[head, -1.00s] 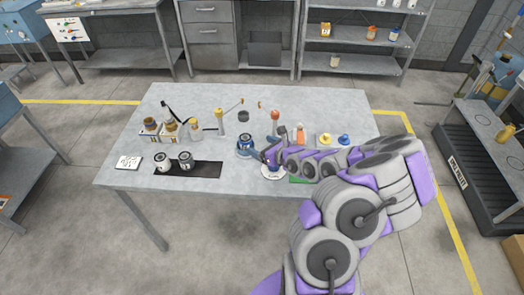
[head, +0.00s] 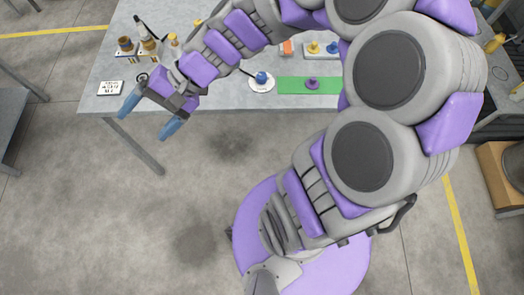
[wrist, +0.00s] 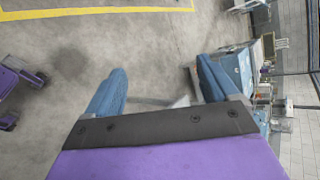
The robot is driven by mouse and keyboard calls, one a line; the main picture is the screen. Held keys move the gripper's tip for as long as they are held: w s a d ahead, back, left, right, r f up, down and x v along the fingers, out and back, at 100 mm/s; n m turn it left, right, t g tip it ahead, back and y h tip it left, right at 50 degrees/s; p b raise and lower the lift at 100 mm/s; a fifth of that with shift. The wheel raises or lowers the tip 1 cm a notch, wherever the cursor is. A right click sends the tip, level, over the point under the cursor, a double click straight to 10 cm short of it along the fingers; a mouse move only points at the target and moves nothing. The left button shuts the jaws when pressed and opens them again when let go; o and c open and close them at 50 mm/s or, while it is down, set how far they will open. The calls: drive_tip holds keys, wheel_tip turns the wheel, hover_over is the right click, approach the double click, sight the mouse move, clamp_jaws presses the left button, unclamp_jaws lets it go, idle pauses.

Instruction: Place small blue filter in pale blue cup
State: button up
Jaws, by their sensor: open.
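A small blue piece (head: 262,78) sits on a white round dish (head: 255,88) near the table's front edge in the head view. Another small blue piece (head: 332,47) stands on a pale tray farther back, beside a yellow one; I cannot tell which is the filter. I cannot make out a pale blue cup; my arm covers the middle of the table. My gripper (head: 150,117) is open, its blue fingers apart with nothing between them, over the table's front left edge. The wrist view shows the open fingers (wrist: 162,88) with only floor and background between them.
A purple piece (head: 312,84) sits on a green mat (head: 290,86) at the front right of the table. A white label card (head: 110,88) lies front left, with brown-topped bottles (head: 126,47) behind. The floor before the table (head: 215,150) is clear.

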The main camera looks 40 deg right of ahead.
drive_tip(key=s+d+f+n+g+h, duration=0.3)
drive_tip(key=s+d+n+h, duration=0.3)
drive_tip(key=s+d+h, duration=0.5)
drive_tip(key=s+d, duration=0.4)
drive_tip(key=s, duration=0.4)
drive_tip(key=shift+d, duration=0.25)
drive_tip(key=shift+d, duration=0.15)
